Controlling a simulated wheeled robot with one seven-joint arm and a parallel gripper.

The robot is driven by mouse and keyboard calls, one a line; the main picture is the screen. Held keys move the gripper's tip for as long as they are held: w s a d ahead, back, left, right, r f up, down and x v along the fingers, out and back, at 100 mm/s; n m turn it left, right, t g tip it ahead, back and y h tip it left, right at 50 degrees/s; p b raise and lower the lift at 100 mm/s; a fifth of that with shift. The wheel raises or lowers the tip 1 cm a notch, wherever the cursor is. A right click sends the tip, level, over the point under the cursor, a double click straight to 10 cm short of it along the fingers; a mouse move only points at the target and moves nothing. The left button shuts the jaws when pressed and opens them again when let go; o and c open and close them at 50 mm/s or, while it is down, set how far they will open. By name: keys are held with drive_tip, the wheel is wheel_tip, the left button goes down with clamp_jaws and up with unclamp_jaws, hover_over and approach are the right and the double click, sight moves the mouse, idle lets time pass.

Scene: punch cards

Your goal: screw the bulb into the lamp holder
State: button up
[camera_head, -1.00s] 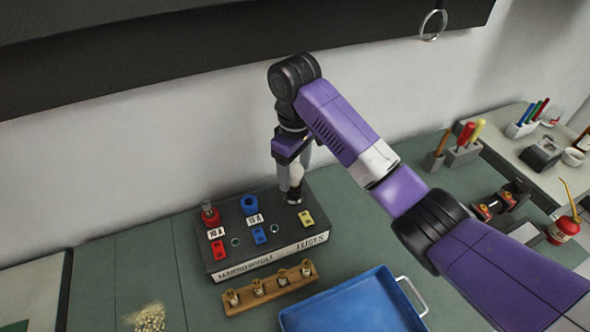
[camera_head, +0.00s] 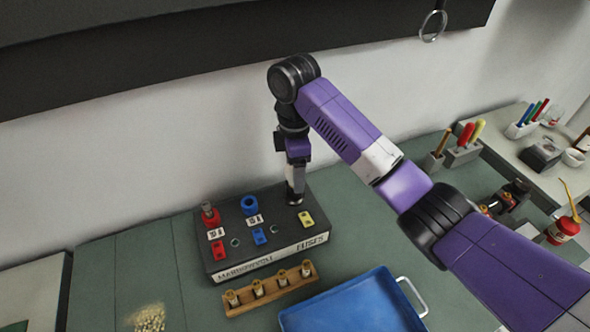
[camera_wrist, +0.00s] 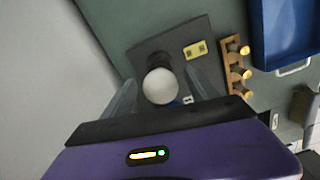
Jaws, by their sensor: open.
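The white round bulb (camera_wrist: 160,86) shows in the wrist view between the two fingers of my gripper (camera_wrist: 164,98). The fingers are apart, with one on each side of it. In the head view my gripper (camera_head: 295,192) points down at the back right of the black fuse box (camera_head: 283,262). There the fingers mostly cover the bulb. The black box also shows in the wrist view (camera_wrist: 185,38), under the bulb.
The box top carries a red socket (camera_head: 210,217), a blue socket (camera_head: 249,204) and a yellow part (camera_head: 306,219). A wooden rack (camera_head: 272,296) with several brass-topped pieces lies in front. A blue tray (camera_head: 355,305) is front right. Small yellowish pieces (camera_head: 150,318) lie front left.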

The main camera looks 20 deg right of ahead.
drive_tip(key=n, duration=0.4)
drive_tip(key=shift+n, duration=0.4)
drive_tip(key=shift+c, duration=0.2)
drive_tip(key=c, duration=1.3)
drive_tip(key=m, duration=0.3)
drive_tip(key=shift+m, duration=0.3)
drive_tip(key=m, duration=0.4)
drive_tip(key=shift+o, duration=0.2)
drive_tip(key=m, duration=0.4)
drive_tip(key=shift+s, duration=0.1)
drive_tip(key=shift+f+m, duration=0.1)
drive_tip(key=shift+m, duration=2.2)
